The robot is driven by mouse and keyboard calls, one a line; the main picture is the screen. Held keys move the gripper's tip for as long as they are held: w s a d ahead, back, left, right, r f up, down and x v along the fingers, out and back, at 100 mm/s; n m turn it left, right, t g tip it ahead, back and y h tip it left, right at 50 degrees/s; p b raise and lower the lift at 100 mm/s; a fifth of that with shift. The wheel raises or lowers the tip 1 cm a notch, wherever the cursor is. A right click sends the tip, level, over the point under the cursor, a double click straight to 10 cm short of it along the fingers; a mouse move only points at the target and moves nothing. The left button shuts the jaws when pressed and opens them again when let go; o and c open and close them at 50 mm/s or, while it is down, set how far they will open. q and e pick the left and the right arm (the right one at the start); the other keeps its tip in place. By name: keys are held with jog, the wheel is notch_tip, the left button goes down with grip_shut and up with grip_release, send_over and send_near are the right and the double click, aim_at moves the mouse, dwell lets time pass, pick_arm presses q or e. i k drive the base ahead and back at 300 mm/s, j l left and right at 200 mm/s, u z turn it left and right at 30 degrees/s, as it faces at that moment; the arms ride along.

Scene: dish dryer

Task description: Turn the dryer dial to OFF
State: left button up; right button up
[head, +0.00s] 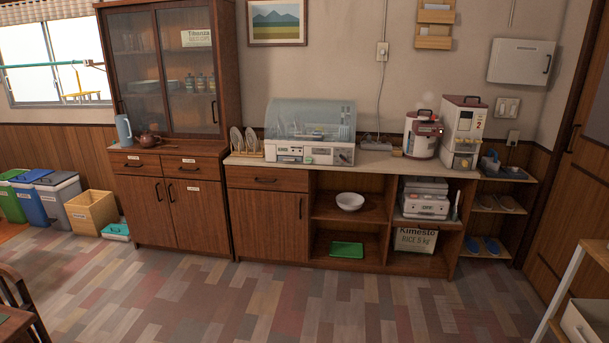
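The dish dryer (308,152) stands on the wooden counter near the middle of the head view. It has a white front base and a clear bluish cover that looks closed, with dishes faintly visible inside. Small dark and light controls show on its front, but the dial and its setting are too small to make out. Neither of my grippers is in view.
The counter (376,162) carries a plate rack (247,146) left of the dryer, a red-and-white pot (422,134) and a tall dispenser (464,133) on the right. The floor (290,302) before it is clear. A chair edge and white shelf flank the foreground.

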aim_at(343, 157)
jog(key=i, duration=2.25)
jog(key=l+z, duration=0.05)
jog(key=l, duration=0.05)
